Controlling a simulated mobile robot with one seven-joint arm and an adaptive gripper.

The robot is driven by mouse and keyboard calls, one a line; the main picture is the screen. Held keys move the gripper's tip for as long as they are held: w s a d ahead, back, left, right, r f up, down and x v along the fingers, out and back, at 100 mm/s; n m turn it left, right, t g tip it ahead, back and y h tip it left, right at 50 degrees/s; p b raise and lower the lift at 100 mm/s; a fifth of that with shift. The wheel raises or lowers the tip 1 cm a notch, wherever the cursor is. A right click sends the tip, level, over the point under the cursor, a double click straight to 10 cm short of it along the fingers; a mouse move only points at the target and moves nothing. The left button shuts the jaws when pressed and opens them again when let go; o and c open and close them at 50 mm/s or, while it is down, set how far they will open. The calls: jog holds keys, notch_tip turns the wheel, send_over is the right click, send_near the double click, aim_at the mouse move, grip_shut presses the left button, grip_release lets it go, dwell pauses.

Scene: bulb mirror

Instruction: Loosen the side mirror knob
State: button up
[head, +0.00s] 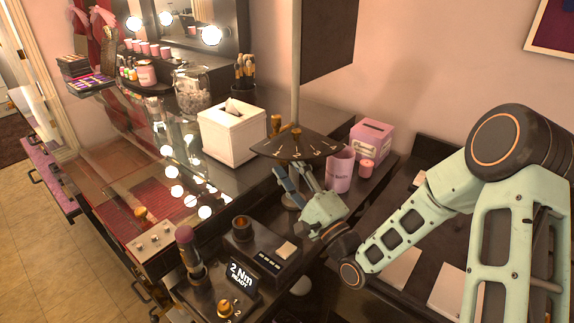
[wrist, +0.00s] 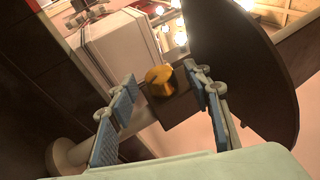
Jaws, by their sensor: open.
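A gold knob (wrist: 160,80) sits on a dark block in the wrist view, ahead of my gripper and between the lines of its two fingers. A gold knob (head: 275,123) also shows in the head view, behind the fan-shaped plate; I cannot tell for certain that it is the same one. My gripper (wrist: 165,95) is open and empty, with a blue-padded finger on each side. In the head view, my gripper (head: 294,178) is just below the dark fan-shaped plate (head: 310,146). A dark panel (head: 328,38) stands above on a pale pole (head: 296,85).
A white tissue box (head: 232,135) stands left of the pole. A pink cup (head: 340,170) and pink box (head: 371,138) are close on the right. A black unit with a "2 Nm" display (head: 241,276) is at the front. The plate edge is close to my right finger.

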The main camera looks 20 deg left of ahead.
jog(key=shift+c, duration=0.4)
jog(key=c, duration=1.1)
jog(key=g+h+p, duration=0.1)
jog(key=p, duration=0.3)
jog(key=r+n+g+h+p, duration=0.1)
jog(key=g+h+p, duration=0.1)
jog(key=p, duration=0.3)
jog(key=shift+r+n, duration=0.1)
jog(key=shift+n, duration=0.2)
jog(key=o, duration=1.2)
jog(key=shift+d, duration=0.1)
jog(key=shift+f+b, duration=0.25)
jog(key=shift+b, duration=0.1)
